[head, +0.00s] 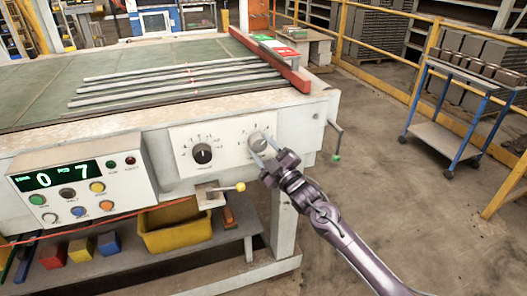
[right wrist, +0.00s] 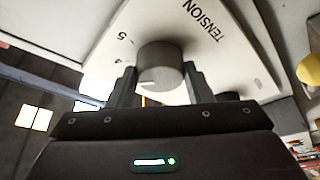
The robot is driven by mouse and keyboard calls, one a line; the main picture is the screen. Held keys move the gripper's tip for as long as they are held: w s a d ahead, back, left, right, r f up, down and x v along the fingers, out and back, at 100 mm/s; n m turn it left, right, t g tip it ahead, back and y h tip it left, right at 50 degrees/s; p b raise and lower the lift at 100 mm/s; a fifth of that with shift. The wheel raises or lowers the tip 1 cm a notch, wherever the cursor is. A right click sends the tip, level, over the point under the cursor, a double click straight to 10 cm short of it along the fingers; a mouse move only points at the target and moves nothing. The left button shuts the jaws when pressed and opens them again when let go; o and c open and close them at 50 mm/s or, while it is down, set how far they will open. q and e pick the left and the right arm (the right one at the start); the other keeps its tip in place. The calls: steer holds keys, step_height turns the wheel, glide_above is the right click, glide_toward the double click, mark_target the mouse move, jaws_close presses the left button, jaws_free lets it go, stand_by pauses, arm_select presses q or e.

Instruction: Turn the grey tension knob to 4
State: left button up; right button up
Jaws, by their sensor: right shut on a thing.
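The grey tension knob (head: 258,141) sits on the right half of the white dial plate (head: 227,136) on the machine's front. My right gripper (head: 265,151) is shut on the knob, one finger on each side. The right wrist view shows the round knob (right wrist: 160,65) between the two fingers, with "TENSION" printed to its right and the numbers 4 and 5 to its left. My left gripper is not in view.
A black knob (head: 202,153) is left of the grey one. A control box (head: 80,182) with buttons displays "0 7". A yellow-tipped lever (head: 240,187) juts out below the plate, and a green-tipped crank (head: 336,157) hangs at the right corner.

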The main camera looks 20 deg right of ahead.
steer(key=shift+m, duration=0.3)
steer(key=o, duration=1)
steer(key=v, duration=0.7)
steer(key=shift+s+f+b, duration=0.2)
steer(key=shift+s+b, duration=0.2)
steer(key=shift+b, duration=0.05)
